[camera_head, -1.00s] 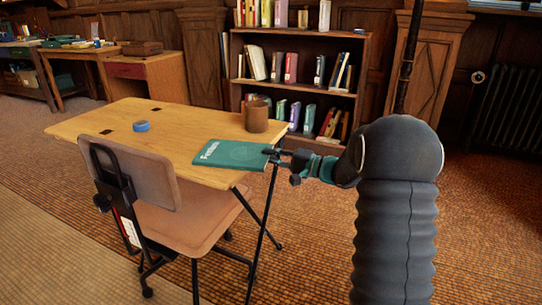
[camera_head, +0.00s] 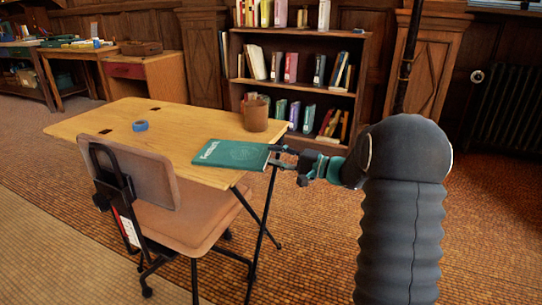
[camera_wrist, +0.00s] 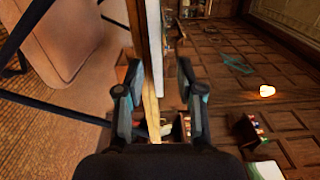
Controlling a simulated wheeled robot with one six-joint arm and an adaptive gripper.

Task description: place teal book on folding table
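The teal book (camera_head: 232,153) lies flat on the folding table (camera_head: 180,131), at its right front corner, cover up with pale lettering. In the wrist view the book's pale edge shows thin and close to one finger. My gripper (camera_head: 277,157) is at the book's right end, beside the table edge. Its fingers are apart in the wrist view (camera_wrist: 161,78), with the wooden table edge (camera_wrist: 149,60) visible between them. It holds nothing that I can see. Whether a fingertip still touches the book is unclear.
A brown cup (camera_head: 255,116) stands behind the book, and a blue tape roll (camera_head: 141,126) lies further left on the table. A chair (camera_head: 150,200) stands at the front. A bookcase (camera_head: 300,75) is behind. The table's middle is clear.

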